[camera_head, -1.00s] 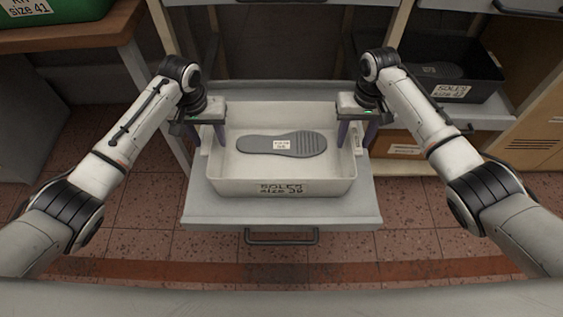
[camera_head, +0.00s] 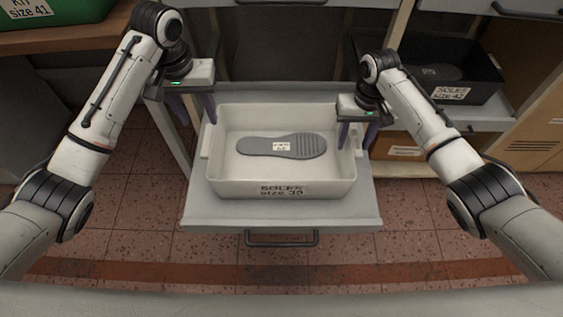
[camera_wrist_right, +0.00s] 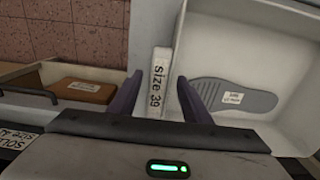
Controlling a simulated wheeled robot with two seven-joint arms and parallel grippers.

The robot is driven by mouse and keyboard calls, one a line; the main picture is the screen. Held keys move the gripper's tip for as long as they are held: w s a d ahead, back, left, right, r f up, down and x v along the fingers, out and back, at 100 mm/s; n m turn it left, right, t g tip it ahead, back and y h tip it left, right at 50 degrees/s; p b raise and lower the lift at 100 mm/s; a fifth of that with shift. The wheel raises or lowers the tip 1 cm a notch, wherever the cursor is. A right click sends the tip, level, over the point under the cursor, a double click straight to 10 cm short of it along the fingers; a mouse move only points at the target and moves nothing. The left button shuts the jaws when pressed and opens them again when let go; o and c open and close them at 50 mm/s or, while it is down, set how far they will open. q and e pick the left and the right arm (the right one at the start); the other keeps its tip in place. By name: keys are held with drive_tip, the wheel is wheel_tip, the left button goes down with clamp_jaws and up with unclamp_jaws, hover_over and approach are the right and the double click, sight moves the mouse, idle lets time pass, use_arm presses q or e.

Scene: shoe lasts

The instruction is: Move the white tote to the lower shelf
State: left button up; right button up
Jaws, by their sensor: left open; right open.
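The white tote (camera_head: 230,187), labelled "SOLES size 39", sits on a grey pulled-out drawer or shelf board (camera_head: 280,213). A grey shoe sole with a white tag (camera_head: 305,145) lies in it. My left gripper (camera_head: 198,108) is open, raised above and beside the tote's back left corner, apart from it. My right gripper (camera_head: 357,136) is open at the tote's right end.
A black bin (camera_head: 480,75) labelled "SOLES size 42" stands on the shelf at right, with a brown box (camera_head: 405,150) below it. A green bin (camera_head: 60,10) sits on a wooden table at upper left. The tiled floor in front is clear.

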drive_tip(key=shift+r, duration=0.15)
drive_tip(key=shift+w+r, duration=0.1)
drive_tip(key=shift+r, duration=0.25)
use_arm(q)
drive_tip(key=shift+r, duration=0.3)
use_arm(e)
wheel_tip(320, 180, up, 11)
use_arm(q)
drive_tip(key=shift+s, duration=0.15)
use_arm(e)
drive_tip(key=shift+s, duration=0.2)
